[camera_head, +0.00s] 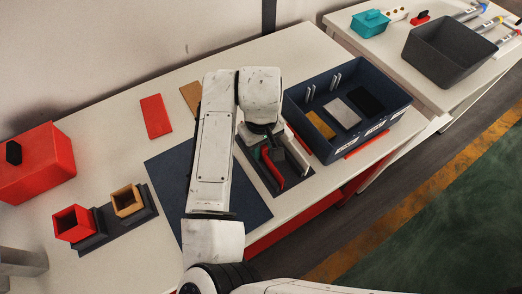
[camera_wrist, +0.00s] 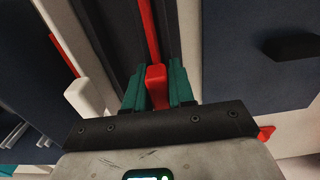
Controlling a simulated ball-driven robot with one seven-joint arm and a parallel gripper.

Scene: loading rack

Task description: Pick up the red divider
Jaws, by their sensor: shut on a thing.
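The red divider (camera_head: 274,170) is a thin upright plate at the dark slotted rack (camera_head: 248,156) in the middle of the table. Its raised red tab (camera_wrist: 156,84) shows in the wrist view, with the thin red edge running away from it. My gripper (camera_wrist: 157,88) has its teal fingers shut on this tab, one on each side. In the head view my gripper (camera_head: 264,147) is over the rack, partly hidden by my wrist. I cannot tell whether the divider's lower edge is touching the rack's base.
A white divider (camera_head: 297,150) stands just right of the red one. A blue bin (camera_head: 398,104) with sorted contents is close on the right. A dark mat (camera_head: 165,174) lies left. Red (camera_head: 74,223) and tan (camera_head: 126,201) square holders stand further left.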

